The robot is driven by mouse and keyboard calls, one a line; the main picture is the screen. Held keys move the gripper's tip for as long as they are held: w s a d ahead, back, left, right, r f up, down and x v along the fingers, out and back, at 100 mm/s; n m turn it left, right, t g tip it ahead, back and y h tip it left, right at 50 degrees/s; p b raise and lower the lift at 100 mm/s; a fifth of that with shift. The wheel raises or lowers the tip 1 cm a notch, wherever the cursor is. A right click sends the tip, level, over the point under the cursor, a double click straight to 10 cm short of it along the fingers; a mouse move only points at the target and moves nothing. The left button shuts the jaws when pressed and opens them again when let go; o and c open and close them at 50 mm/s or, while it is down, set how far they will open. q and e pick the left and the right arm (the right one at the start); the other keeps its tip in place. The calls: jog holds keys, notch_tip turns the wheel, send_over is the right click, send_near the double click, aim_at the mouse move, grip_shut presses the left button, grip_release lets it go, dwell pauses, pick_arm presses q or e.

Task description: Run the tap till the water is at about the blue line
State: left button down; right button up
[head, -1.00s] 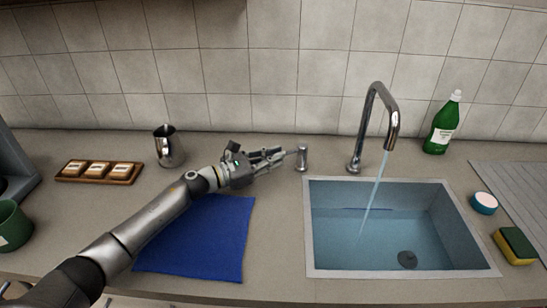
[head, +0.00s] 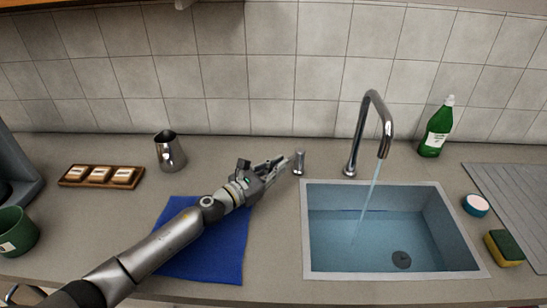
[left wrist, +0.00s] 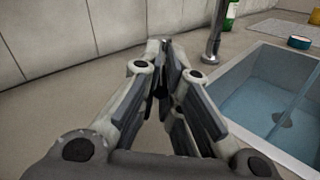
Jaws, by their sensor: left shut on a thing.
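The chrome tap (head: 366,125) stands behind the sink (head: 304,255). A thin stream of water (head: 371,190) runs from its spout into the basin. Blue-tinted water (head: 345,245) covers the basin floor and drain. The dark blue line (head: 375,211) shows on the back wall, close to the water surface; I cannot tell exactly which is higher. The tap's control post (head: 300,162) stands left of the spout. My left gripper (head: 283,165) reaches its left side, shut on its lever, which the fingers mostly hide. The left wrist view shows the fingers (left wrist: 165,55) closed together. My right gripper is out of view.
A blue cloth (head: 215,255) lies under my left arm. A metal jug (head: 170,152), wooden tray (head: 72,183) and green mug (head: 18,232) stand left. A green bottle (head: 436,130), round tub (head: 475,204), sponge (head: 504,247) and drainboard (head: 515,195) are right.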

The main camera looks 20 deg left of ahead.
pick_arm(q)
jog(key=n+y+p, duration=0.1)
jog(key=d+t+y+p, duration=0.1)
jog(key=s+d+n+y+p, duration=0.1)
jog(key=shift+d+r+n+t+y, duration=0.2)
jog(key=shift+r+n+t+y, duration=0.1)
jog(key=shift+y, duration=0.1)
jog(key=shift+d+f+n+y+p, duration=0.15)
jog(key=shift+d+n+y+p, duration=0.5)
jog(key=shift+n+y, duration=0.4)
jog(key=d+n+y, duration=0.1)
jog(key=y, duration=0.2)
jog(key=shift+d+t, duration=0.2)
jog(key=shift+t, duration=0.1)
jog(key=shift+w+d+f+n+y, duration=0.1)
jog(key=shift+d+n+y, duration=0.45)
jog(key=shift+n+y, duration=0.45)
jog(key=shift+w+d+n+y, duration=0.1)
jog(key=shift+d+n+y, duration=0.45)
jog(key=shift+y, duration=0.7)
jog(key=shift+a, duration=0.1)
jog(key=c, duration=1.5)
grip_release()
